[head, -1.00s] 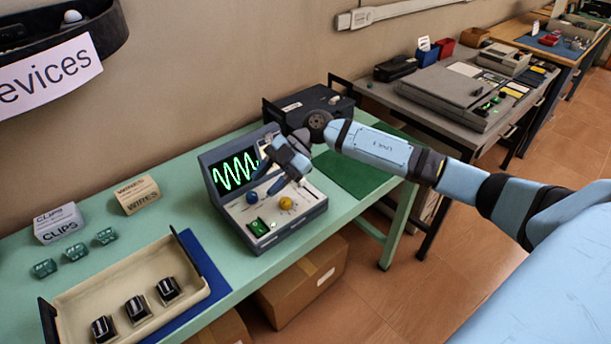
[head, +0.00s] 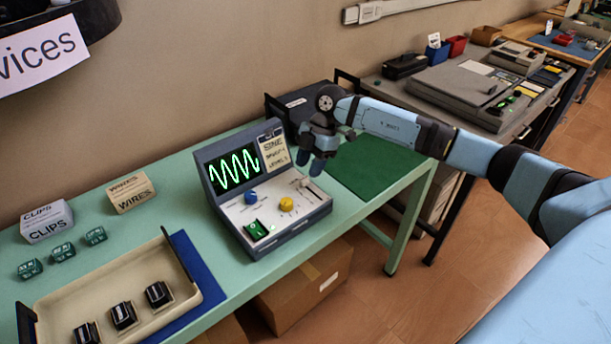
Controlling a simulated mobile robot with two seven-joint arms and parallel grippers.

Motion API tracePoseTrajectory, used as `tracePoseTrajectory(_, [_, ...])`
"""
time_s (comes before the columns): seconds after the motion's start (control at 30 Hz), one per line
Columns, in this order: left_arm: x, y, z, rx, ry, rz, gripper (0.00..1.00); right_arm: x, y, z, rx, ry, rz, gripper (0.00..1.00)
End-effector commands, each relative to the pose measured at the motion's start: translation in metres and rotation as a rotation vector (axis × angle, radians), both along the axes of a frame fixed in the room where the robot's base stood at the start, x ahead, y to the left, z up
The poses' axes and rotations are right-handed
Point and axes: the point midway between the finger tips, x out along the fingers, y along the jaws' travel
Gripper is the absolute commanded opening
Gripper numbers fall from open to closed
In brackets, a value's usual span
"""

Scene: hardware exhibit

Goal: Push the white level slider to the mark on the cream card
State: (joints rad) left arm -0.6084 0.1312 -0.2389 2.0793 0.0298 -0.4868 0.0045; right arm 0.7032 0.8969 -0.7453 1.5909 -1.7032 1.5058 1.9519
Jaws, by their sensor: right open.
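The grey console (head: 270,246) stands on the green bench, with a green sine wave on its screen (head: 233,171). The cream card (head: 273,152) is upright at the right of the screen; it reads SINE at the top, and its lower lines, the last apparently LEVEL, are too small to read surely. The white level slider (head: 305,182) is on the right of the sloping panel, near the upper end of its slot. My right gripper (head: 310,165) is open and empty, pointing down just above and behind the slider, apparently apart from it. My left gripper is out of view.
The panel also has a blue knob (head: 251,197), a yellow knob (head: 286,204) and a green switch (head: 258,230). A dark case (head: 292,104) stands behind, a green mat (head: 370,168) lies right. A cream tray (head: 171,247) and small boxes are left.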

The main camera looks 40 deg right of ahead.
Motion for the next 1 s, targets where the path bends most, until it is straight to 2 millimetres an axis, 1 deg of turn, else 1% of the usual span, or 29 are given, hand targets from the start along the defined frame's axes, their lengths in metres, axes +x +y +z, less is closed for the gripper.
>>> tracePoseTrajectory(0.03, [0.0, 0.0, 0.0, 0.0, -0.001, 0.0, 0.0, -0.001, 0.004, -0.008, 0.002, 0.001, 0.0, 0.43])
tracePoseTrajectory(0.1, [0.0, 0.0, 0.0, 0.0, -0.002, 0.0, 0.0, -0.001, 0.007, -0.017, 0.001, 0.001, 0.0, 0.43])
tracePoseTrajectory(0.23, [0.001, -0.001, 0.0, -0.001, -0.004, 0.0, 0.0, -0.001, 0.012, -0.028, 0.002, 0.0, 0.0, 0.43])
tracePoseTrajectory(0.37, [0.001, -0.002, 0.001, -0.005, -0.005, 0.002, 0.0, -0.001, 0.014, -0.032, 0.002, -0.001, 0.001, 0.43])
tracePoseTrajectory(0.6, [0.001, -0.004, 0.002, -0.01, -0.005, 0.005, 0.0, -0.001, 0.014, -0.032, 0.001, -0.001, 0.001, 0.43])
tracePoseTrajectory(0.67, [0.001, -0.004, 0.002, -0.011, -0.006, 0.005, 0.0, -0.001, 0.014, -0.032, 0.001, -0.001, 0.001, 0.29])
tracePoseTrajectory(0.7, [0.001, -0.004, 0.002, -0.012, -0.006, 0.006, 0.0, -0.001, 0.014, -0.032, 0.001, -0.001, 0.0, 0.2])
tracePoseTrajectory(0.8, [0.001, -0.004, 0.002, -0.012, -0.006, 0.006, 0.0, -0.001, 0.013, -0.032, 0.001, -0.001, 0.0, 0.0])
tracePoseTrajectory(1.0, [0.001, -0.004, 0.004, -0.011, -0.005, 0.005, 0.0, -0.003, 0.013, -0.031, 0.001, 0.0, 0.0, 0.0])
